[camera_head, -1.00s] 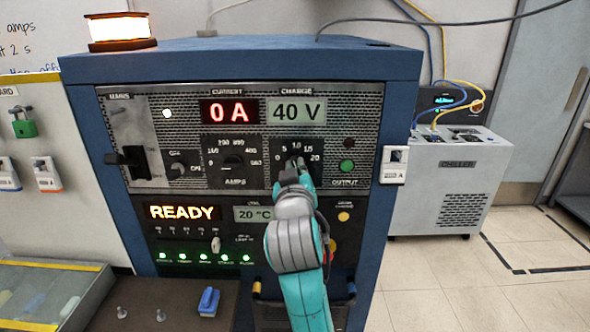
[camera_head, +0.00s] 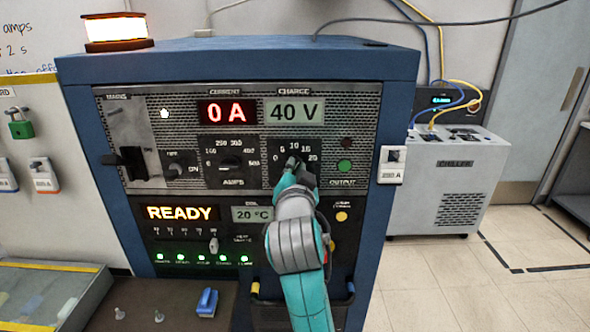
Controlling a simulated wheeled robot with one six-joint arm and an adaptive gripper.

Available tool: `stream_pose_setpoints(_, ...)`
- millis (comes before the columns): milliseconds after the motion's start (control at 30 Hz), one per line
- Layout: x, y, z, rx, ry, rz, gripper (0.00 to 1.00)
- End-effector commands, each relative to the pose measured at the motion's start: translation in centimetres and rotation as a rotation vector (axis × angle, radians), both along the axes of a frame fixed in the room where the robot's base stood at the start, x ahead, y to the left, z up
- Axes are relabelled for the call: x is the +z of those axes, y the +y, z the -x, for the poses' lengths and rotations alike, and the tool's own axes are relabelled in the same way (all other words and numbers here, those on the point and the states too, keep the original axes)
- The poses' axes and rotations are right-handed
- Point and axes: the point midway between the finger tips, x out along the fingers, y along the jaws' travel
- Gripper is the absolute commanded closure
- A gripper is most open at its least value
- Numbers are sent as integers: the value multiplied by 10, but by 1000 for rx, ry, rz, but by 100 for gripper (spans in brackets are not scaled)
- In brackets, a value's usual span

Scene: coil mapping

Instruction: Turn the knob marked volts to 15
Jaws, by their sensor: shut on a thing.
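The volts knob sits at the right of the panel, largely hidden behind my gripper. Its dial plate (camera_head: 279,148) shows a scale from 0 to 20, with 10 at the top. My gripper (camera_head: 297,166) is at the dial's centre, shut on the knob, with the teal and grey arm (camera_head: 295,235) reaching up from below. The knob's pointer is too covered to read its setting. The charge display (camera_head: 294,111) above reads 40 V, and the current display (camera_head: 228,113) reads 0 A.
The amps knob (camera_head: 231,161) is left of the volts dial. A green output light (camera_head: 345,167) is close on its right. A READY display (camera_head: 180,213) and lit green lamps are below. A chiller (camera_head: 450,180) stands right, with open floor before it.

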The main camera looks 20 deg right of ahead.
Motion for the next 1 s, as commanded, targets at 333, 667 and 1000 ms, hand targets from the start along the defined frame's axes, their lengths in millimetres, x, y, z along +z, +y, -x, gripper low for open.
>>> stream_pose_setpoints(333,-1,0,0,0,-25,-85,100)
stream_pose_setpoints(667,-1,0,0,0,-27,-91,100)
stream_pose_setpoints(1000,-1,0,0,0,-28,-91,61)
